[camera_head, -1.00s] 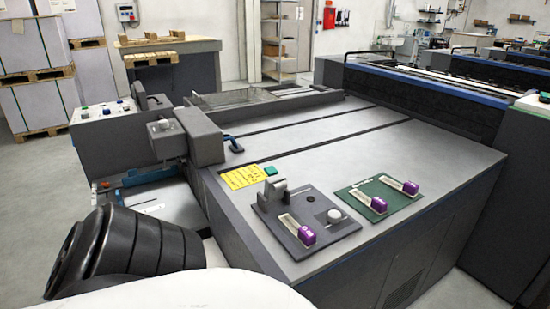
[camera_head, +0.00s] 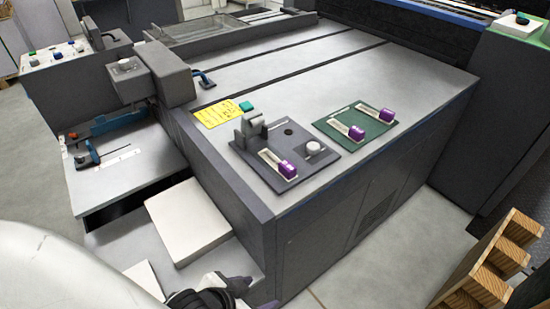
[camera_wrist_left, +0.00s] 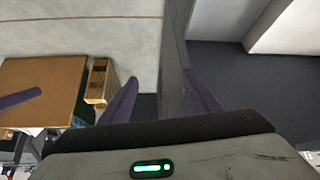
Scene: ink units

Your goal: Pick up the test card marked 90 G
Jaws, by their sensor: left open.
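Several test cards with purple grips lie on the machine top in the head view. One card (camera_head: 276,163) is on a dark grey plate (camera_head: 310,165) with a small clamp-like device (camera_head: 251,127) and a round knob. Two more, a nearer card (camera_head: 350,130) and a farther card (camera_head: 379,114), lie on a green mat (camera_head: 335,125). Their markings are too small to read, so I cannot tell which is 90 G. My left gripper (camera_head: 238,285) is low at the bottom edge, beside the machine and well below the cards. In the left wrist view its fingers (camera_wrist_left: 160,95) stand apart, empty.
White stacks (camera_head: 188,220) stand low against the machine's left side. A wooden rack (camera_head: 495,262) is at the lower right. The machine top behind the cards is clear.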

